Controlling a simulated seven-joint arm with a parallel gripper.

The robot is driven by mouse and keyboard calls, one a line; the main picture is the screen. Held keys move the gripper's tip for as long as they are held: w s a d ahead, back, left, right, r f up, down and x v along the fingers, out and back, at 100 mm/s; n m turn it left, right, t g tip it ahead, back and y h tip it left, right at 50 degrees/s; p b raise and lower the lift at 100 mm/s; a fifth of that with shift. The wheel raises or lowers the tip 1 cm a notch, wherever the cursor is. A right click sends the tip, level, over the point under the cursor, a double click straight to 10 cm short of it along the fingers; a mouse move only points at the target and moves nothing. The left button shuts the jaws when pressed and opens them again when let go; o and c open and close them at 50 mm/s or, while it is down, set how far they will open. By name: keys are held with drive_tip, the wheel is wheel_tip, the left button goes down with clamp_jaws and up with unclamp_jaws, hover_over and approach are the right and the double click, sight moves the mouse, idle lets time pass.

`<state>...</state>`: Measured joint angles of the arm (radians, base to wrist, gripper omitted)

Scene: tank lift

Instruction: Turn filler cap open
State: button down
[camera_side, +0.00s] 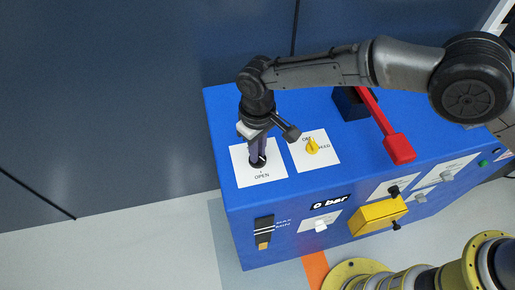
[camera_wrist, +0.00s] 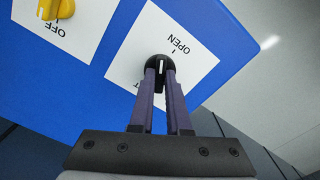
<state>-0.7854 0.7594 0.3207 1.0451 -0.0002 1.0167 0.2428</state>
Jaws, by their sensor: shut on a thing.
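The filler cap is a small black knob (camera_wrist: 160,64) with a white pointer line, on a white plate marked OPEN (camera_wrist: 190,40) in the wrist view. In the side view the knob (camera_side: 258,162) sits near the left end of the blue cabinet's top, partly hidden by my fingers. My gripper (camera_wrist: 160,75) is shut on the knob, with a purple-grey finger on each side of it. In the side view my gripper (camera_side: 258,155) points down onto the knob from above.
A yellow knob (camera_side: 312,146) on its own white plate is close to the right. A red lever (camera_side: 398,147) rises farther right on the blue cabinet (camera_side: 290,195). A yellow box (camera_side: 379,216) and a 0 bar display (camera_side: 331,202) are on the front face.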

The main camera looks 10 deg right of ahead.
drive_tip(key=m, duration=0.6)
drive_tip(key=shift+r, duration=0.1)
idle(0.5)
drive_tip(key=c, duration=0.9)
unclamp_jaws()
wheel_tip(320, 180, up, 14)
drive_tip(key=shift+f, duration=0.1)
